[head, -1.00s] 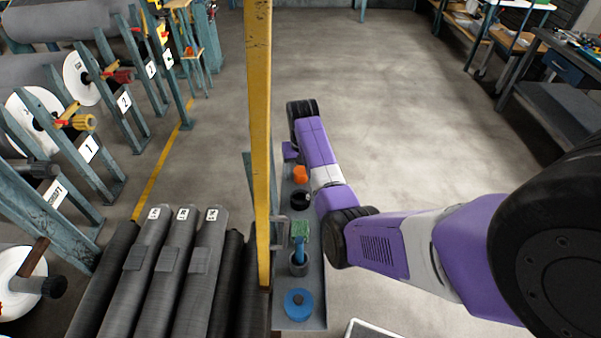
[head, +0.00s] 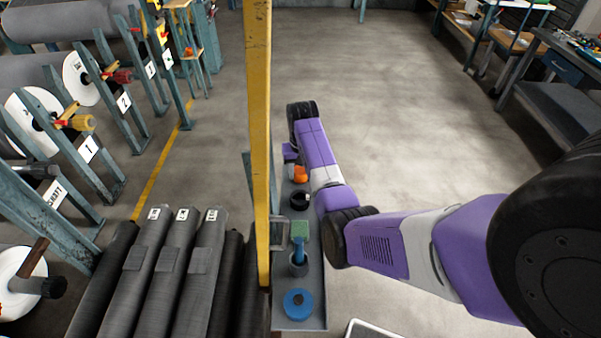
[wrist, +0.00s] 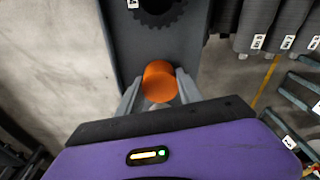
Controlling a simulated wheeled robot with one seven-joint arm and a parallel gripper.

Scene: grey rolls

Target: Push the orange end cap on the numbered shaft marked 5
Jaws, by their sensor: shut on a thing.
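The orange end cap (wrist: 159,82) is a short cylinder between the two grey fingers of my gripper (wrist: 157,92) in the wrist view. The fingers are shut on its sides, over the grey shelf. In the head view the cap (head: 299,174) shows at the far part of the narrow shelf (head: 311,262), partly covered by my gripper. I cannot tell whether it is clear of the shelf. Labels 1 (head: 88,150) and 2 (head: 124,102) show on the left stands. I cannot make out a shaft marked 5.
A yellow post (head: 258,120) stands just left of the shelf. A black ring (head: 300,200), a green block (head: 300,229) and a blue disc (head: 299,304) are on the shelf. Dark rolls (head: 160,270) lie left of the post. Open floor (head: 400,90) lies beyond my arm.

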